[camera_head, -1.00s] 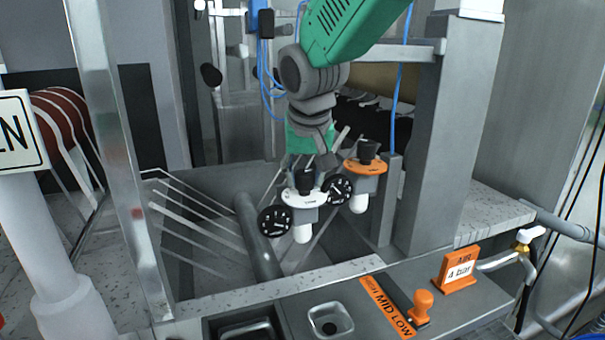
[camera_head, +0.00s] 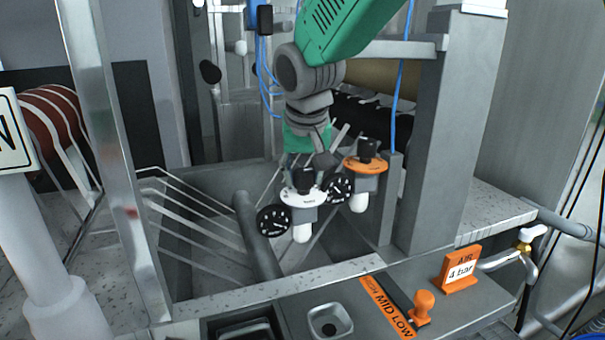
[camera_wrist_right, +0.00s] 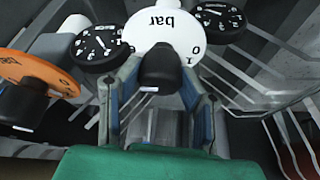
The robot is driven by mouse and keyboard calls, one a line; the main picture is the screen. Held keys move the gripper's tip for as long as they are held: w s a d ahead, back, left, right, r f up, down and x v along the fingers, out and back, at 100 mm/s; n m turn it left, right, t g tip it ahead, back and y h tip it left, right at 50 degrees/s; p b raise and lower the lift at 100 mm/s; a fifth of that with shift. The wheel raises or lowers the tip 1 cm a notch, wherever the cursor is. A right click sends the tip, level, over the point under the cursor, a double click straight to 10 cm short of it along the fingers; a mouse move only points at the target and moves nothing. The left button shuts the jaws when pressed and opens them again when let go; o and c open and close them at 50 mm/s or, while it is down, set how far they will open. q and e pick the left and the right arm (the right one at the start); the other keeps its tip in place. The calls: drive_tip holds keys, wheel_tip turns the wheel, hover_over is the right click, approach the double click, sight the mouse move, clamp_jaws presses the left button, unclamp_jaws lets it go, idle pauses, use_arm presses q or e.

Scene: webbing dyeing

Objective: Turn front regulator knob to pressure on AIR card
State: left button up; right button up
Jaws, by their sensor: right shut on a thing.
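The front regulator has a white dial plate (camera_head: 289,197) marked "bar", a black knob (camera_head: 303,183) on top and a white bowl below. Its round black gauge (camera_head: 273,220) faces me on the left; the needle reading is too small to tell. My right gripper (camera_head: 306,172) comes down from above and is shut on the black knob. In the right wrist view the knob (camera_wrist_right: 160,66) sits between the two fingers, in front of the white plate (camera_wrist_right: 165,28). The orange AIR card (camera_head: 460,269) reads "4 bar". My left gripper is not in view.
A second regulator with an orange plate (camera_head: 365,164) and its own gauge (camera_head: 340,188) stands close behind on the right. An orange-handled lever (camera_head: 422,305) sits by a "MID LOW" label. A grey post (camera_head: 440,150) rises to the right. White webbing strands run at the left.

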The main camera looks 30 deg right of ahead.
sight(303, 170)
drive_tip(key=shift+w, duration=0.1)
idle(0.7)
drive_tip(key=o, duration=1.1)
drive_tip(key=shift+w, duration=0.1)
drive_tip(key=v, duration=0.5)
drive_tip(key=shift+r, duration=0.1)
drive_tip(key=shift+s+d+r, duration=0.1)
drive_tip(key=shift+s+r, duration=0.3)
drive_tip(key=shift+s, duration=0.05)
drive_tip(key=shift+a+r, duration=0.5)
drive_tip(key=shift+r, duration=0.15)
drive_tip(key=shift+w+d, duration=0.1)
